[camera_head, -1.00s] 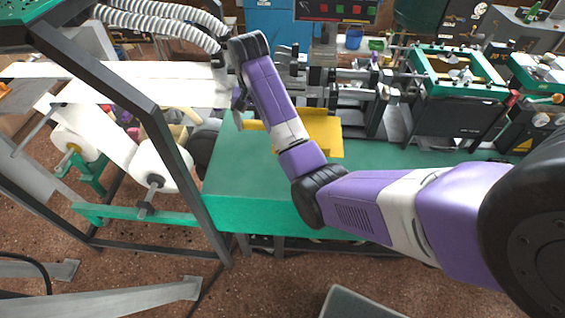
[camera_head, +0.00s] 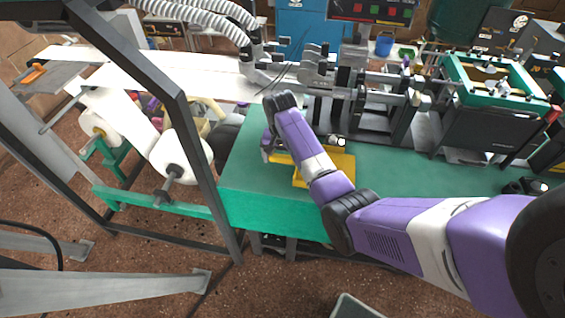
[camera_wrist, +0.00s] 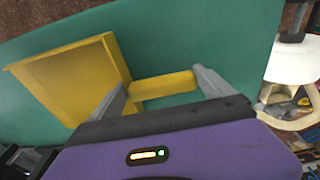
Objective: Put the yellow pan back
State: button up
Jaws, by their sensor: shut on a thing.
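The yellow pan (camera_head: 340,169) is a flat square tray with a raised rim and a narrow handle. It lies low over the green machine top in the head view, partly covered by my arm. In the wrist view its square part (camera_wrist: 75,80) is at the left and its handle (camera_wrist: 163,86) runs right, between my fingers. My gripper (camera_wrist: 163,90) is shut on the handle. In the head view my gripper (camera_head: 268,150) is at the left end of the pan, mostly hidden by my wrist. I cannot tell whether the pan touches the surface.
Metal rollers and clamps (camera_head: 375,105) stand behind. A dark frame post (camera_head: 195,150) and a white paper roll (camera_head: 180,157) are at the left.

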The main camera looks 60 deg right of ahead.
jog(key=shift+f, duration=1.2)
jog(key=o, duration=1.1)
jog(key=shift+f, duration=0.15)
jog(key=shift+c, duration=0.2)
notch_tip(320, 180, up, 12)
jog(key=a, duration=0.1)
jog(key=shift+s+a+b, duration=0.15)
jog(key=shift+s+b, duration=0.1)
jog(key=shift+b, duration=0.05)
